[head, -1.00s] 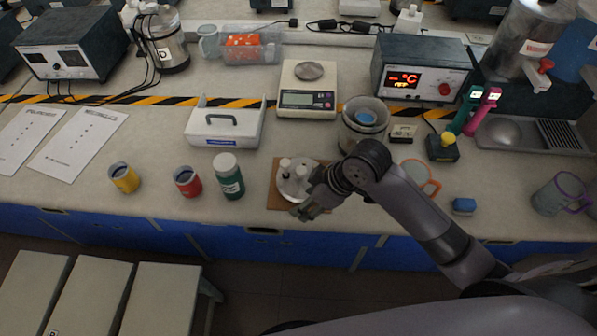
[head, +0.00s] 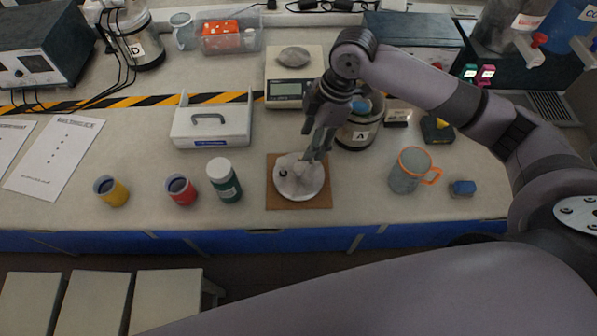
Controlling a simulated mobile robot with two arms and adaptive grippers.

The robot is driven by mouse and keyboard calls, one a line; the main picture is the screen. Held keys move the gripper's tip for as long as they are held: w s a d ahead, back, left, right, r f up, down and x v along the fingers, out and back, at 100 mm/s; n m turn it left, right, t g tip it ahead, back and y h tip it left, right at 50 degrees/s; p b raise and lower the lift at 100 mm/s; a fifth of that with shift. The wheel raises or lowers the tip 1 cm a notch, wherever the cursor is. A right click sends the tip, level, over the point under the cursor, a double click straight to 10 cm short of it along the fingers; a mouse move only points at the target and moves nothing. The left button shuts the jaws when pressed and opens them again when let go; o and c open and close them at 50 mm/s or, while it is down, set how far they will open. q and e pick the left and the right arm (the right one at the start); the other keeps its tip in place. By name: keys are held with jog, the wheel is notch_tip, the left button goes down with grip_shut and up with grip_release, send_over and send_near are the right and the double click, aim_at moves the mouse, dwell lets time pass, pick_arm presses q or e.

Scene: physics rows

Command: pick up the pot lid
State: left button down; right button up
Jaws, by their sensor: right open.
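A round, light grey pot lid (head: 292,188) lies on a square brown board (head: 318,201) near the front of the bench. Small raised parts show on its top, but the gripper partly covers its back right side. My right gripper (head: 316,156) is open and points down over the back right part of the lid. The picture does not clearly show whether its fingertips touch the lid. My left gripper is not in view.
A metal pot marked A (head: 352,136) stands close behind the right gripper. A grey mug with orange handle (head: 405,172) stands right; a green bottle (head: 225,182) and red cup (head: 181,190) stand left. A scale (head: 288,90) and white box (head: 210,126) are behind.

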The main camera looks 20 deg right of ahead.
send_over(300, 166)
jog(key=d, duration=0.1)
jog(key=f, duration=0.4)
jog(key=shift+s+f+p, duration=0.3)
jog(key=shift+f+p, duration=0.1)
jog(key=shift+a+f, duration=0.15)
jog(key=shift+f, duration=0.4)
jog(key=x, duration=0.1)
jog(key=p+x, duration=0.1)
jog(key=x, duration=0.2)
jog(key=shift+w+d+f+p, duration=0.15)
jog(key=shift+d+p, duration=0.15)
jog(key=shift+a+f, duration=0.1)
jog(key=shift+f, duration=0.45)
jog(key=shift+c, duration=0.5)
grip_shut()
